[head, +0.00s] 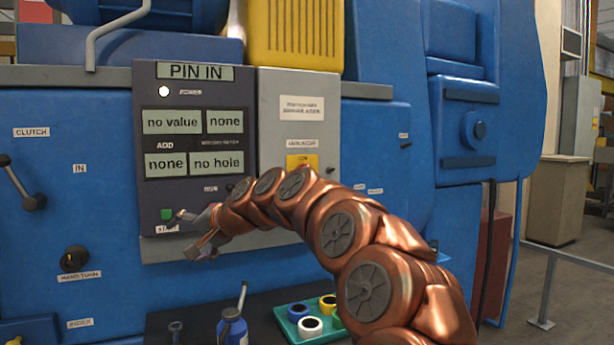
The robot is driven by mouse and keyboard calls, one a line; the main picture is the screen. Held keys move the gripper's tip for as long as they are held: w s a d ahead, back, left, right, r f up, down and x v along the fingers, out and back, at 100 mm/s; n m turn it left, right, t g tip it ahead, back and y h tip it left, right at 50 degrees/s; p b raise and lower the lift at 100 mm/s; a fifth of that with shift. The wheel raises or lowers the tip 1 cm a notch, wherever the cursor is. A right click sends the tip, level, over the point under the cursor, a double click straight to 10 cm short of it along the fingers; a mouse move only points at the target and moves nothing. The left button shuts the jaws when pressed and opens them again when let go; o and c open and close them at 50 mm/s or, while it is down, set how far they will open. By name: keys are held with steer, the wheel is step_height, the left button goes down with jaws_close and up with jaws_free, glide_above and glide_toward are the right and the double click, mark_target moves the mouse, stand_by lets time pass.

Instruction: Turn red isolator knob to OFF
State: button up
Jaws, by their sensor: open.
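The red isolator knob cannot be made out. A yellow plate (302,160) under a small, hard-to-read label sits on the grey panel (277,110), and my copper arm covers the plate's lower part. My gripper (184,234) is open and empty. It is in front of the lower part of the dark control panel (222,90), to the left of and below the yellow plate. Its upper finger is close to a green button (167,214); I cannot tell whether they touch. The dark panel's displays read PIN IN, no value, none, none and no hole.
A lever marked CLUTCH (22,184) and a black HAND TURN knob (75,258) are on the blue machine at left. Below my arm are a blue bottle (232,328) and a teal tray (284,322) with several coloured rings. Open floor lies at right behind a grey rail (546,290).

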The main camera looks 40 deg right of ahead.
steer(key=w+d+r+m+t+h, duration=0.2)
steer(key=d+r+m, duration=0.1)
steer(key=d, duration=0.7)
steer(key=w+d+r+m+t+h, duration=0.2)
steer(key=d+r+m, duration=0.15)
steer(key=d, duration=0.65)
steer(key=s+d+r+m+t+h, duration=0.1)
steer(key=s+d+r+m+h, duration=0.15)
steer(key=d, duration=0.65)
steer(key=s+d+r+m+h, duration=0.1)
steer(key=s+d+m+h, duration=0.2)
steer(key=d, duration=0.6)
steer(key=shift+r+p+x, duration=0.2)
steer(key=shift+p+x, duration=1.2)
steer(key=shift+x, duration=2.5)
steer(key=shift+c, duration=0.4)
